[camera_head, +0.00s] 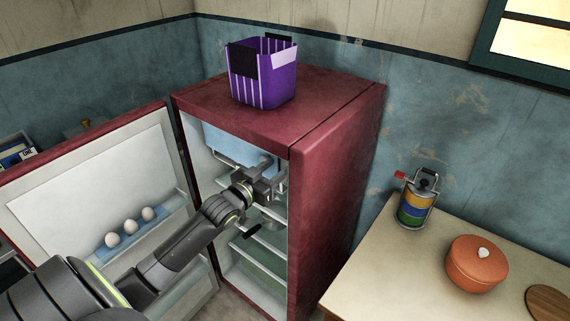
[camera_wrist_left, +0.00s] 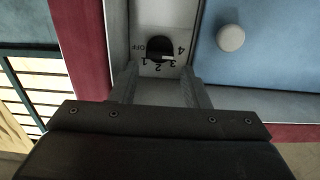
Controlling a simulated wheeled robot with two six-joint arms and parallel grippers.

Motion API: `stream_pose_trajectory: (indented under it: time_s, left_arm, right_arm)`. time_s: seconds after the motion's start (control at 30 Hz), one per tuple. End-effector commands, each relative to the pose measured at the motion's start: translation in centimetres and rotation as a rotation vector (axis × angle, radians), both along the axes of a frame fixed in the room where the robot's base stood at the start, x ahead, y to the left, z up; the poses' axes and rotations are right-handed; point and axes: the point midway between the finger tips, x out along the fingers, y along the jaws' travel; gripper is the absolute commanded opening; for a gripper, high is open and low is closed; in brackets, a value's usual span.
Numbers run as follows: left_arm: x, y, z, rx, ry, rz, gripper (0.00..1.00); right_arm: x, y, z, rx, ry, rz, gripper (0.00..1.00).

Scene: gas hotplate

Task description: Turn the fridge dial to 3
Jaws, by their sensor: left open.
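The red fridge (camera_head: 335,190) stands open. Its dial (camera_wrist_left: 157,42) is a small black knob on a pale panel, marked OFF, 1, 2, 3 and 4, in the left wrist view. A white mark on the knob's lower right edge lies by the 3. My left gripper (camera_head: 268,178) reaches inside the upper part of the fridge. In the left wrist view its open fingers (camera_wrist_left: 160,75) are spread either side of the panel just short of the dial, with nothing between them. The dial cannot be made out in the head view. My right gripper is out of view.
The open fridge door (camera_head: 90,190) holds several eggs (camera_head: 130,226). A blue freezer flap (camera_wrist_left: 265,50) with a round knob (camera_wrist_left: 231,38) is beside the dial. A purple basket (camera_head: 262,85) stands on top. A table (camera_head: 390,275) holds a lantern (camera_head: 417,205) and orange pot (camera_head: 476,265).

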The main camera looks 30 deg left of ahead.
Motion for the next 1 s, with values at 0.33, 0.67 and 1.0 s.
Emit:
stream_pose_trajectory:
  time_s: [0.33, 0.67, 1.0]
  left_arm:
    - [4.3, -0.4, 0.0, 0.0, 0.0, 0.0, 0.42]
    - [4.7, -0.4, 0.0, 0.001, 0.001, -0.001, 0.42]
    - [4.7, -0.4, 0.0, 0.001, 0.0, 0.0, 0.1]
  right_arm:
    - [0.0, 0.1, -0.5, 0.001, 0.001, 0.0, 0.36]
    - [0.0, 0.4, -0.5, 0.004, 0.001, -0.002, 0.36]
    - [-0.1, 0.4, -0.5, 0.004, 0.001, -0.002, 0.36]
